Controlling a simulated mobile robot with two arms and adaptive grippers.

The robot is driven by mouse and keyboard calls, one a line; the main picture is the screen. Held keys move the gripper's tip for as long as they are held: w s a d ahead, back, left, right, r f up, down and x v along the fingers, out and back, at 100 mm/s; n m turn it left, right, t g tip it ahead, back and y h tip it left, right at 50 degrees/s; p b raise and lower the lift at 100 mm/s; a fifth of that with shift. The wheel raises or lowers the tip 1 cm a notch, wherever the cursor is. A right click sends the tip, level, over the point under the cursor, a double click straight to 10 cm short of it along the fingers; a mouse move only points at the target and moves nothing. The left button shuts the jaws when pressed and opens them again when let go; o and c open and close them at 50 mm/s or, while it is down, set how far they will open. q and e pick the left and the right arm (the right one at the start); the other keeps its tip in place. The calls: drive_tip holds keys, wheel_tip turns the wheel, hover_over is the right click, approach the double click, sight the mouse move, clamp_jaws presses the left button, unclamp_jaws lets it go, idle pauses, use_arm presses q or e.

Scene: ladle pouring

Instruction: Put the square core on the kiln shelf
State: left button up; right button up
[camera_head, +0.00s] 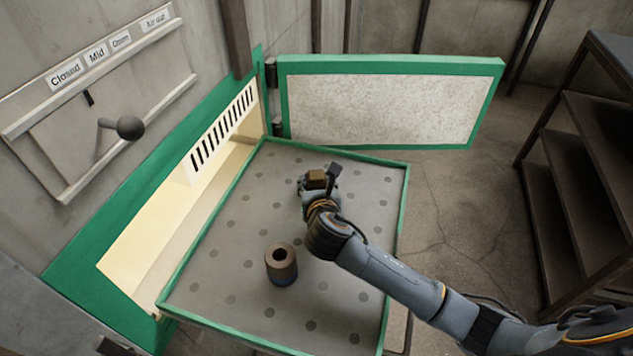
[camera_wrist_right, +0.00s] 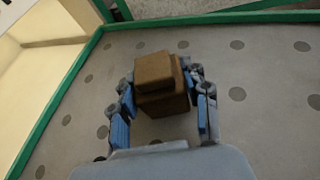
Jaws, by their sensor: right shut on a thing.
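The square core, a brown stepped block (camera_wrist_right: 158,82), is between the fingers of my right gripper (camera_wrist_right: 162,100), which is shut on it. In the head view the core (camera_head: 317,178) shows at the tip of my right gripper (camera_head: 320,183), over the far middle part of the grey perforated shelf (camera_head: 225,262). I cannot tell whether the core touches the shelf surface. The shelf has a green rim and extends in front of the kiln opening (camera_head: 150,225). My left gripper is not in view.
A brown hollow cylinder (camera_head: 281,264) with a blue base stands on the near part of the shelf. The green-framed kiln door (camera_head: 380,108) stands open behind. A slider panel with a round knob (camera_head: 130,127) is at left. A dark rack (camera_head: 570,160) stands at right.

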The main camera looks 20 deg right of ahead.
drive_tip(key=o, duration=1.3)
drive_tip(key=shift+f, duration=0.1)
drive_tip(key=shift+s+r, duration=0.15)
drive_tip(key=shift+r, duration=0.05)
drive_tip(key=v, duration=1.1)
drive_tip(key=shift+s+a+r, duration=0.1)
drive_tip(key=shift+s+r, duration=0.15)
drive_tip(key=shift+s, duration=0.1)
